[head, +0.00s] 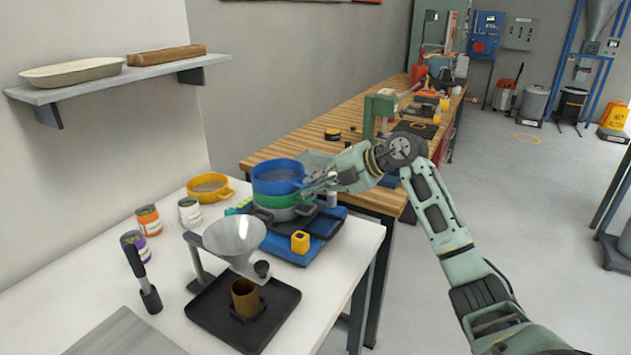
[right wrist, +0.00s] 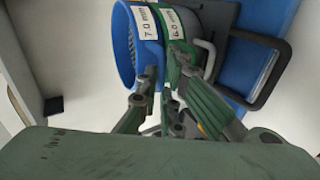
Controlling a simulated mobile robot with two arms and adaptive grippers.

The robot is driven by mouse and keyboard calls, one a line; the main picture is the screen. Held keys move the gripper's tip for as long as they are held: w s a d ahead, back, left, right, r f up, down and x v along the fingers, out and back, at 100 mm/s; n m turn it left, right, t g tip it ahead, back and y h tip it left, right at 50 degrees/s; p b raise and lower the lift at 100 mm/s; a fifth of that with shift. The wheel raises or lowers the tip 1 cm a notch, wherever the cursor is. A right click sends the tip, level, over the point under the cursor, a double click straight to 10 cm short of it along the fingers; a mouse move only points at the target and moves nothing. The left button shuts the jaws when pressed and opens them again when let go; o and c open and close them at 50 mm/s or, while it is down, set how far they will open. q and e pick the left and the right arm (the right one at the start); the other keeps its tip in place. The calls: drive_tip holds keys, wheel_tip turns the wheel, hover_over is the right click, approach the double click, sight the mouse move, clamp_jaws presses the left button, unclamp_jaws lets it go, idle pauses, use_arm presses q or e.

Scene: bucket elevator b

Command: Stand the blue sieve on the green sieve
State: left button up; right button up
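The blue sieve (head: 279,178) stands level on top of the green sieve (head: 268,201) in the head view. In the right wrist view the blue sieve (right wrist: 123,48) bears a "7.0 mm" label and lies against the green sieve (right wrist: 185,22), labelled "6.0 mm". My right gripper (head: 318,183) is at the right side of the two sieves, by their handles. In the right wrist view its fingertips (right wrist: 163,72) are a small gap apart near the seam between the sieves. Whether they clamp a handle is hidden. My left gripper is out of view.
A grey pan (head: 285,214) sits under the green sieve on a blue-and-black base (head: 322,232). A yellow sieve (head: 210,189) stands to the left.

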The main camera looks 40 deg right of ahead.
drive_tip(key=o, duration=0.5)
drive_tip(key=shift+c, duration=0.2)
drive_tip(key=b+v, duration=0.3)
drive_tip(key=v, duration=0.9)
drive_tip(key=shift+r, duration=0.4)
drive_tip(key=shift+a, duration=0.1)
